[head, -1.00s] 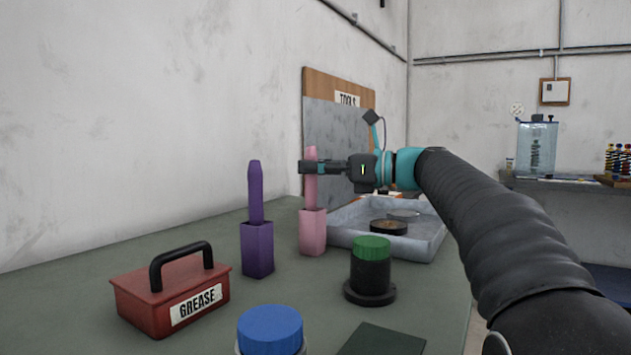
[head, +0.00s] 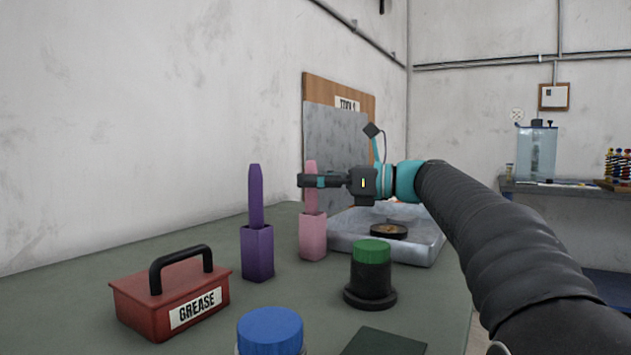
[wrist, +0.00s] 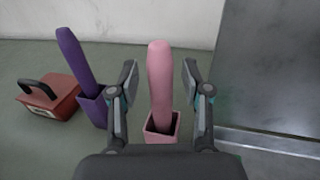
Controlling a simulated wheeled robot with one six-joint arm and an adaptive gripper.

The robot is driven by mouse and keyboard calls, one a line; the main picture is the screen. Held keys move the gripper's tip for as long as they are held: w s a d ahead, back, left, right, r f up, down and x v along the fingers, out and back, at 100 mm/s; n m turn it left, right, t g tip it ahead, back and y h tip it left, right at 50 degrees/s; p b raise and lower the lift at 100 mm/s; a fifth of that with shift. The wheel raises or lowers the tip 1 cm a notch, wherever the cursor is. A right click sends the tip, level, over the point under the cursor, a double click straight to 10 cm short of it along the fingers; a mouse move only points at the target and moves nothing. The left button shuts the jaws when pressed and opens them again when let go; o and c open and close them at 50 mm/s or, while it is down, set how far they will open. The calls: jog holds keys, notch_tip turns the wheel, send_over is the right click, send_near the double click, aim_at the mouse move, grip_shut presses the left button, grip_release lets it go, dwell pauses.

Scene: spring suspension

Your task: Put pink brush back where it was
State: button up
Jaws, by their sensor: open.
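The pink brush (head: 311,172) stands upright in the pink square holder (head: 313,238) on the green bench. In the wrist view the pink brush (wrist: 160,80) rises out of its holder (wrist: 162,128), between my two fingers and apart from both. My gripper (head: 312,181) is open around the brush's upper part, above the holder. In the wrist view my gripper (wrist: 160,85) shows a gap on each side of the brush. The brush's lower end is hidden inside the holder.
A purple brush (head: 256,195) stands in a purple holder (head: 257,254) to the left. A red grease box (head: 140,298), a green-capped black pot (head: 371,275) and a blue-lidded jar (head: 270,328) stand nearer. A grey tray (head: 425,250) lies behind, to the right.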

jog(key=v, duration=1.2)
jog(key=shift+p, duration=0.35)
dwell(0.5)
